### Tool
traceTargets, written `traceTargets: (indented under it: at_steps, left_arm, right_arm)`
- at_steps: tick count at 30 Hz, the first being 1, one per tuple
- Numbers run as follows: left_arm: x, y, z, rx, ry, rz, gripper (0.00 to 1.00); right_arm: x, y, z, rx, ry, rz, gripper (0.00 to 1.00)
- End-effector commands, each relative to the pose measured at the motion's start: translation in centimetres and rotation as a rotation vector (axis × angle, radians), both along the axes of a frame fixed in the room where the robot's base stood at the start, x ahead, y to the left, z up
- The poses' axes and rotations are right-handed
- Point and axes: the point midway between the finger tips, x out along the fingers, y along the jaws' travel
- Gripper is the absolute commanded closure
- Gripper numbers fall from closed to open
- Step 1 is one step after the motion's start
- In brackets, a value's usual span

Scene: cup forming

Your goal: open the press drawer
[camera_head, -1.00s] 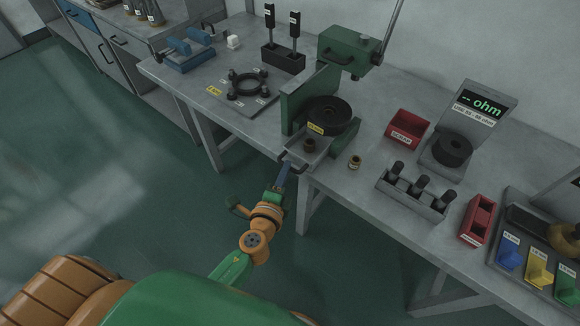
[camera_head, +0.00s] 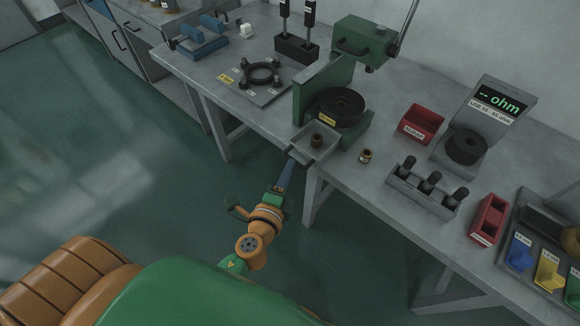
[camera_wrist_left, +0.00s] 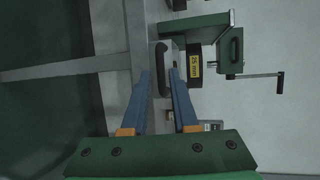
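The green press (camera_head: 322,88) stands near the table's front edge, with a dark round die labelled 25 mm. Its grey drawer (camera_head: 329,149) sticks out below at the front, with a small brown cup-like piece (camera_head: 317,141) in it. My left gripper (camera_head: 291,165) is at the drawer's front. In the left wrist view its blue fingers (camera_wrist_left: 160,76) lie on both sides of the black drawer handle (camera_wrist_left: 162,60), close around it. The exact contact is hard to see. My right gripper is out of view.
A brass piece (camera_head: 366,155) stands on the table right of the drawer. A grey rack with black pegs (camera_head: 422,191), a red bin (camera_head: 421,124) and an ohm meter (camera_head: 500,103) are further right. The floor in front of the drawer is clear.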

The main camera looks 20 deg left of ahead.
Motion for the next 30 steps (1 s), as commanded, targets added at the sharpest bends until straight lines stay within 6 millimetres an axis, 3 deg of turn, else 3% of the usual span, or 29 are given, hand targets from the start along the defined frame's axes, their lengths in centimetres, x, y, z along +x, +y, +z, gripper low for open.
traceTargets:
  at_steps: [4, 9, 23, 26, 29, 30]
  left_arm:
    - [-3.0, -0.1, 0.3, -0.001, 0.003, -0.001, 0.73]
    - [-4.9, -0.3, 0.8, -0.001, 0.001, -0.001, 0.73]
    - [-5.1, -0.3, 0.6, -0.008, 0.011, -0.001, 0.73]
    - [-5.7, -0.4, -3.8, -0.089, 0.123, 0.009, 0.73]
    - [-8.5, -0.1, -12.8, -0.279, 0.367, 0.079, 0.73]
    - [-10.4, 0.3, -16.7, -0.373, 0.479, 0.140, 0.73]
  right_arm:
    - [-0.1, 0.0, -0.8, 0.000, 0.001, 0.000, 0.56]
    - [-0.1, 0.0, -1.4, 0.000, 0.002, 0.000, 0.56]
    - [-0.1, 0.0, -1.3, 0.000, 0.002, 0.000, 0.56]
    - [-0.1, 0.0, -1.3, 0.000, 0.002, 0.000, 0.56]
    - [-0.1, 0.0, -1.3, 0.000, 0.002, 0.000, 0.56]
    - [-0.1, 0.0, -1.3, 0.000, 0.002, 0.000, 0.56]
